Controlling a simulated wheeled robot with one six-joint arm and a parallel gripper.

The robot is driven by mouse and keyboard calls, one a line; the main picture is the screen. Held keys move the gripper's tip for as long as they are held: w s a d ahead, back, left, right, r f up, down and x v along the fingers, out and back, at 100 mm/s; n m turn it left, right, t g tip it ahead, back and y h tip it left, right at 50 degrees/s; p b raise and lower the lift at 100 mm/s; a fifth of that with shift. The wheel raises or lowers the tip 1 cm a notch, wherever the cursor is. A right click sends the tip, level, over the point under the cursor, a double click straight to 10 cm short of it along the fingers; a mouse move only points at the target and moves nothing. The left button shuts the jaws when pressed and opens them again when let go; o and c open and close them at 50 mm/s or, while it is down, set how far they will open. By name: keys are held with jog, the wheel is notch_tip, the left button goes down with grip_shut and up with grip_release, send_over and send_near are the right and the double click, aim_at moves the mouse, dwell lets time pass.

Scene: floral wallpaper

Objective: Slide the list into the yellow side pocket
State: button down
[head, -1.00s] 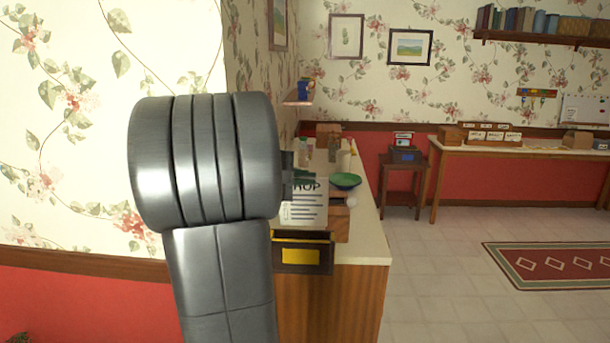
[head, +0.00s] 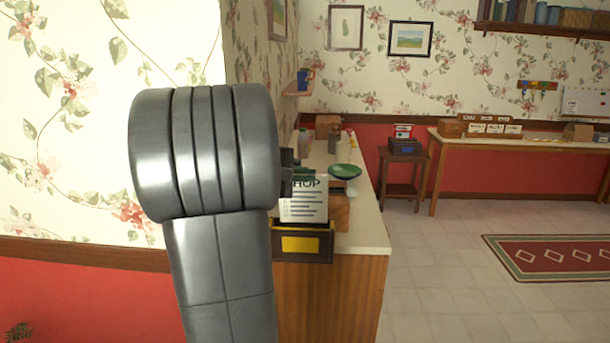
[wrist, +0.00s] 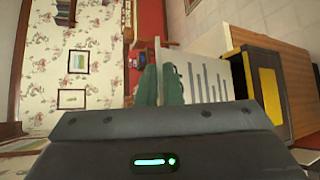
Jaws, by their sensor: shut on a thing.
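The list (head: 304,206) is a white card with a dark green heading and printed lines. My gripper (head: 289,178) is shut on its upper part, mostly hidden behind my arm in the head view. The card also shows in the wrist view (wrist: 207,72), in front of the gripper body. The side pocket (head: 301,244) is dark with a yellow front panel, at the near end of the counter. It also shows in the wrist view (wrist: 268,96). The list stands roughly upright, its lower edge at the pocket's top rim. I cannot tell whether it is inside.
A wooden box (head: 340,213) stands just right of the list on the counter (head: 365,230). A green bowl (head: 345,172) and several jars stand farther back. A small shelf with a blue mug (head: 304,80) is on the left wall. Open floor lies to the right.

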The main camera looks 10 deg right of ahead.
jog(key=shift+s+d+f+b, duration=0.1)
jog(key=shift+f+b, duration=1.75)
jog(key=shift+f, duration=0.3)
jog(key=shift+s+d+f+b, duration=0.1)
jog(key=shift+f+b, duration=1.7)
jog(key=shift+f, duration=0.35)
jog(key=c, duration=1.5)
grip_release()
jog(key=shift+a, duration=0.1)
jog(key=v, duration=1.3)
jog(key=shift+a+r+b, duration=0.25)
jog(key=shift+r+b, duration=0.1)
jog(key=shift+r, duration=0.1)
jog(key=shift+d, duration=0.1)
